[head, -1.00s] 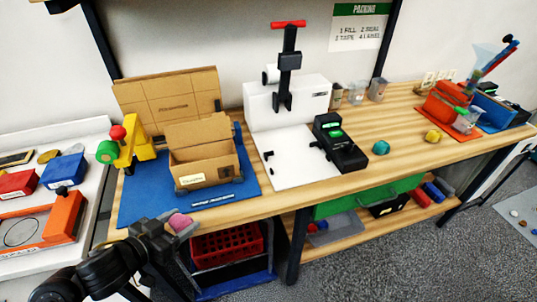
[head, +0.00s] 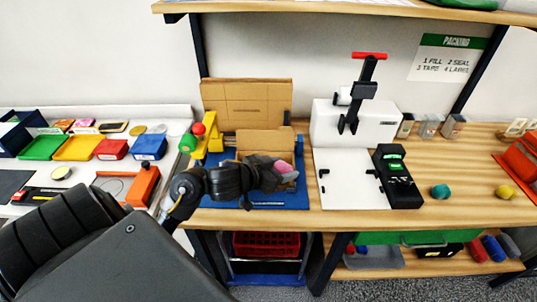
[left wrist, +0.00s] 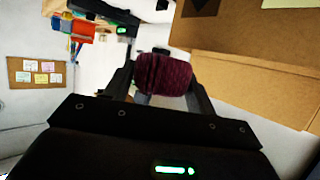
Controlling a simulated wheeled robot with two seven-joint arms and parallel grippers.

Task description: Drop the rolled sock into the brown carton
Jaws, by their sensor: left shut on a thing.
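My left gripper (head: 279,173) is shut on the rolled sock (head: 285,166), which looks pink in the head view. In the left wrist view the sock (left wrist: 163,74) is a dark maroon roll between the two fingers. The brown carton (head: 264,142) stands open on a blue mat, with a flap raised. My gripper and the sock overlap the carton in the head view and hide much of its body. Brown cardboard (left wrist: 240,78) fills the right of the left wrist view, beside the sock. I cannot tell the sock's height over the carton. My right gripper is not in view.
A large cardboard panel (head: 246,98) stands behind the carton. A yellow tape dispenser (head: 208,140) is left of it, a white press (head: 350,122) right. A black device (head: 397,178), a teal lump (head: 440,191) and a yellow lump (head: 504,191) lie further right.

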